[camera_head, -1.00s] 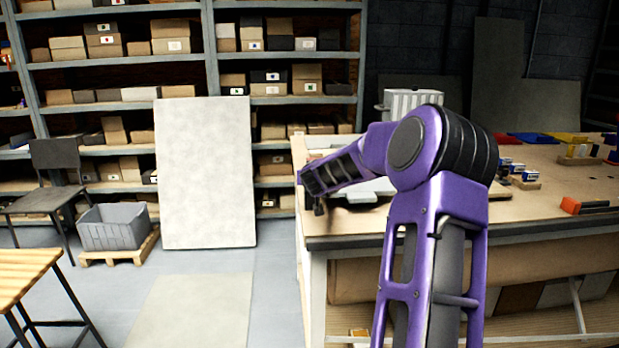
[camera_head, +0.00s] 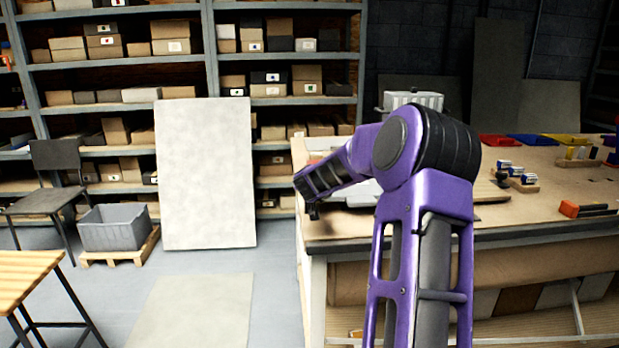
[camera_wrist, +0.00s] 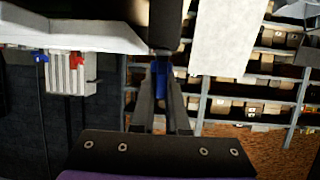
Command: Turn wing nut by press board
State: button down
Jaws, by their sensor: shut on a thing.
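My gripper (camera_wrist: 162,72) is in the middle of the wrist view, its two dark fingers close together on a small blue part. This blue part (camera_wrist: 163,86) appears to be the wing nut; its wings cannot be made out. A dark block (camera_wrist: 165,22) lies just beyond the fingertips, with a pale plate edge (camera_wrist: 75,36) to the left, probably the press board. In the head view, a light grey flat piece (camera_head: 362,193) lies on the bench behind my forearm. My gripper end (camera_head: 313,211) is small and dark at the bench's left edge, and the nut is hidden there.
A pale panel (camera_head: 205,175) leans on the shelving.

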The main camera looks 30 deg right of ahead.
jog(key=m+h+p, duration=0.1)
jog(key=p, duration=0.1)
jog(key=m+g+p, duration=0.1)
jog(key=p, duration=0.1)
jog(key=shift+w+a+r+g+h, duration=0.1)
jog(key=shift+a+r+g+h, duration=0.1)
jog(key=shift+r+g+h, duration=0.15)
jog(key=m+g+h+p, duration=0.2)
jog(key=shift+f+m, duration=0.2)
jog(key=shift+m, duration=0.1)
jog(key=m+g+h, duration=0.1)
jog(key=m+g, duration=0.2)
jog(key=m+g+h, duration=0.1)
jog(key=shift+d+f+g+h, duration=0.15)
jog(key=shift+f+g+h, duration=0.1)
jog(key=shift+h, duration=0.1)
jog(key=shift+m+g, duration=1.9)
jog(key=shift+g, duration=0.1)
jog(key=shift+d+m+g, duration=0.1)
jog(key=shift+m+g, duration=0.9)
jog(key=shift+g, duration=0.2)
jog(key=c, duration=0.9)
grip_release()
jog(key=shift+r, duration=0.1)
jog(key=shift+v, duration=3.7)
